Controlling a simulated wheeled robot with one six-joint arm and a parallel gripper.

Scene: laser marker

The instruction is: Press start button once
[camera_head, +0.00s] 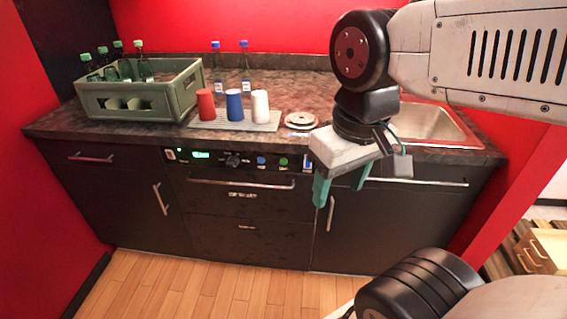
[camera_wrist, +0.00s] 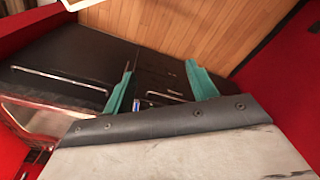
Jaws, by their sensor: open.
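A dark control panel (camera_head: 236,161) runs along the front of the counter. It has a lit green display (camera_head: 201,155), a black knob (camera_head: 233,160), a blue button (camera_head: 261,161) and a green button (camera_head: 284,162). The lettering is too small to read, so I cannot tell which is the start button. My gripper (camera_head: 341,187) is open and empty, its teal fingers pointing down in front of the cabinet, right of the buttons and apart from them. In the wrist view, my gripper (camera_wrist: 158,70) shows two spread fingers over the dark cabinet fronts.
A green crate (camera_head: 140,101) with bottles stands at the counter's left. Red, blue and white cups stand on a tray (camera_head: 265,126). A round plate (camera_head: 301,119) and a sink (camera_head: 425,121) lie to the right. Drawer handles (camera_head: 240,183) stick out below the panel.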

